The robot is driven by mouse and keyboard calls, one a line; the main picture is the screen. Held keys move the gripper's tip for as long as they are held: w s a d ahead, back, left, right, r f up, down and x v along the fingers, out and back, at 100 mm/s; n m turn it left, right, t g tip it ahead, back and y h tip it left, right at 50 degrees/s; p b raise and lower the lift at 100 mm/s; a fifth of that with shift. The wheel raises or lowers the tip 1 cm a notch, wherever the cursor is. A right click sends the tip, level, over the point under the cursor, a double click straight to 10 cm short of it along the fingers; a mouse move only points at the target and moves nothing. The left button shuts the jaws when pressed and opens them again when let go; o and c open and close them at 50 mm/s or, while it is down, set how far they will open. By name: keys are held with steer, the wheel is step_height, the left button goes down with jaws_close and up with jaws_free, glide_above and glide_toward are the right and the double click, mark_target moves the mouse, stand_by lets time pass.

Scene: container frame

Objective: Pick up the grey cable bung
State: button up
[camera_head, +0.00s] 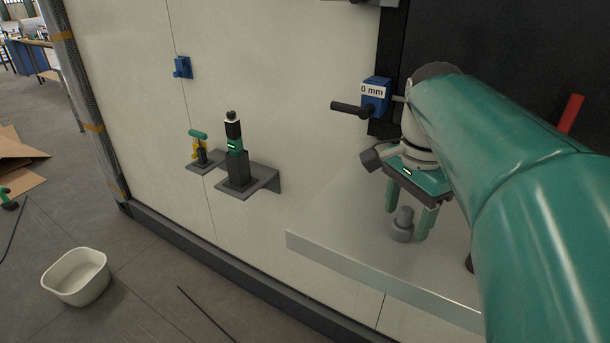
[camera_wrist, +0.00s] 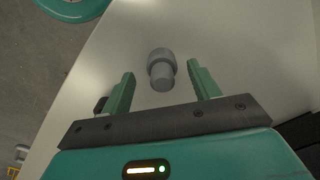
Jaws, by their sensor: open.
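The grey cable bung (camera_head: 403,224) stands upright on the light shelf (camera_head: 340,250) at the right in the head view. It has a wide round base and a narrower top. My gripper (camera_head: 408,223) is above the shelf with its green fingers pointing down, one on each side of the bung in the picture. In the wrist view the bung (camera_wrist: 161,68) shows whole, between and slightly beyond the two open fingertips (camera_wrist: 160,70). The fingers appear apart from it, and nothing is held.
A blue block (camera_head: 375,95) marked "0 mm" with a black handle is on the wall behind my gripper. Two small wall brackets (camera_head: 250,182) hold tools at the left. A white tub (camera_head: 77,277) stands on the floor. The shelf left of the bung is clear.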

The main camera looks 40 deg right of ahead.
steer(key=shift+w+f, duration=0.15)
steer(key=shift+f, duration=0.45)
steer(key=shift+c, duration=0.2)
steer(key=c, duration=1)
steer(key=shift+r, duration=0.15)
